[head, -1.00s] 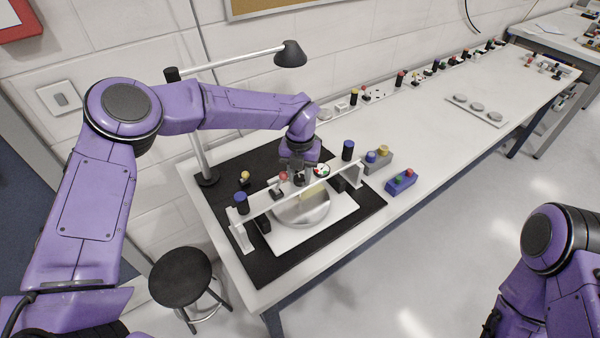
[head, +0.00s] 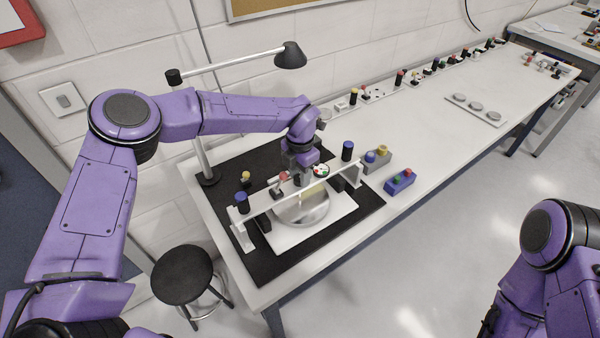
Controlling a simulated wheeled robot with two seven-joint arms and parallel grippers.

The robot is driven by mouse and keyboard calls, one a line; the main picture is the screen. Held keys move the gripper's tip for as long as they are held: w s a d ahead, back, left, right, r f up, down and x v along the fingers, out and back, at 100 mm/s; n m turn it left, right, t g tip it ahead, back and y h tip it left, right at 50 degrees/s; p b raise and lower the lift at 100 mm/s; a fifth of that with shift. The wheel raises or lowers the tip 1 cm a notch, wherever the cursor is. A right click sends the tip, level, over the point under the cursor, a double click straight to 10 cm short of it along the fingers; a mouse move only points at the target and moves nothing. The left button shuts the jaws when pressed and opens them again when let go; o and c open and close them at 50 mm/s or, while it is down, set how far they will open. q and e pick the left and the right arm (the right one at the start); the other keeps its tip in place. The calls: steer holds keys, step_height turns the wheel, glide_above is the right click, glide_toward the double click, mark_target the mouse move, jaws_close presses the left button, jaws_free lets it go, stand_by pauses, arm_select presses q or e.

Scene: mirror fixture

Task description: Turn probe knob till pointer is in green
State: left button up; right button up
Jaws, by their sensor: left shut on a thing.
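My left gripper (head: 301,180) points down at the white bridge (head: 265,203) over the mirror fixture. It is shut on the probe knob, which its fingers mostly hide. A small round dial (head: 321,171) with red and green marks sits on the bridge just right of the gripper. Its pointer is too small to read. A round silver mirror disc (head: 303,212) lies under the bridge on a white plate. My right arm shows at the lower right, but its gripper is out of view.
A red-topped lever (head: 283,177) stands close left of the gripper. Dark posts with blue tops (head: 241,202) flank the bridge. A lamp (head: 290,55) overhangs the fixture. A grey button box (head: 376,160) and a blue one (head: 400,182) stand to the right.

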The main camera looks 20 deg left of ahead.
arm_select(q)
steer(key=shift+r, duration=0.1)
stand_by(0.3)
steer(key=o, duration=0.7)
steer(key=shift+o, duration=0.3)
step_height(320, 180, up, 11)
steer(key=b, duration=0.2)
steer(key=shift+f+b, duration=0.2)
steer(key=shift+b, duration=0.2)
